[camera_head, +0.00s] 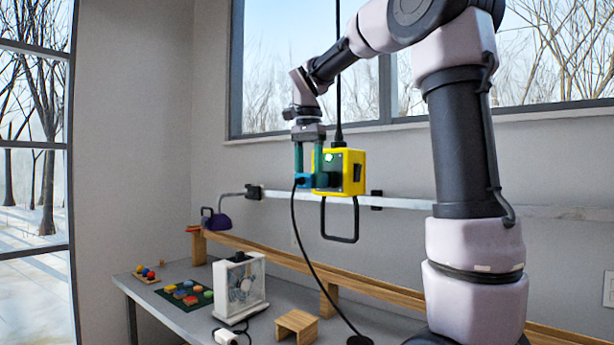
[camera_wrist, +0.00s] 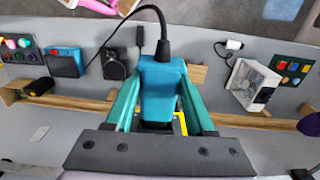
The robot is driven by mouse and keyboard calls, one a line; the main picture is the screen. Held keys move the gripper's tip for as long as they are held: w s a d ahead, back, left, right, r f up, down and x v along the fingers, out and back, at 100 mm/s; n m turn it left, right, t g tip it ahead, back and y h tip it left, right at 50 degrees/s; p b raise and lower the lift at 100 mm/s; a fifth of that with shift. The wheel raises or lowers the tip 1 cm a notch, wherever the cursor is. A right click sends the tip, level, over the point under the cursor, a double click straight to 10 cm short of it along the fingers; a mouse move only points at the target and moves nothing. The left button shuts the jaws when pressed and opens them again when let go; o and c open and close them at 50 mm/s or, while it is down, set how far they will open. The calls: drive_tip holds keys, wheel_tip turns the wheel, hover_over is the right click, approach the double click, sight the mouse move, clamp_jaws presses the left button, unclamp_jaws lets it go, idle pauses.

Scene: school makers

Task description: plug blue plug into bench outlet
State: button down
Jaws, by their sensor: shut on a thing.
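The blue plug (camera_wrist: 162,90) is between the two teal fingers of my gripper (camera_wrist: 160,105), which is shut on it, in the wrist view. A black cord leaves the plug's end. In the head view the plug (camera_head: 303,181) is held by my gripper (camera_head: 308,172) at the left side of the yellow outlet box (camera_head: 352,172), which hangs from a black cable and shows a green light. The plug appears to meet the box's left side; its prongs are hidden, so I cannot tell how far in they are. In the wrist view only a sliver of yellow (camera_wrist: 183,123) shows behind the plug.
A white fan unit (camera_head: 240,287), a wooden stool-like block (camera_head: 297,326) and a mat with coloured blocks (camera_head: 187,294) stand on the grey bench (camera_head: 180,318). A wooden rail (camera_head: 280,258) runs along its back. A purple lamp (camera_head: 215,223) and a wall rail (camera_head: 400,202) are behind.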

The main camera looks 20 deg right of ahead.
drive_tip(key=shift+w+d, duration=0.1)
drive_tip(key=shift+c, duration=0.9)
unclamp_jaws()
wheel_tip(320, 180, up, 11)
drive_tip(key=s+d+f+n+t+y, duration=0.2)
drive_tip(key=s+f+n+t, duration=0.4)
drive_tip(key=s+f, duration=1.1)
wheel_tip(320, 180, down, 3)
drive_tip(key=shift+d+r+n+t, duration=0.2)
drive_tip(key=shift+n+t, duration=0.1)
drive_tip(key=shift+t, duration=0.3)
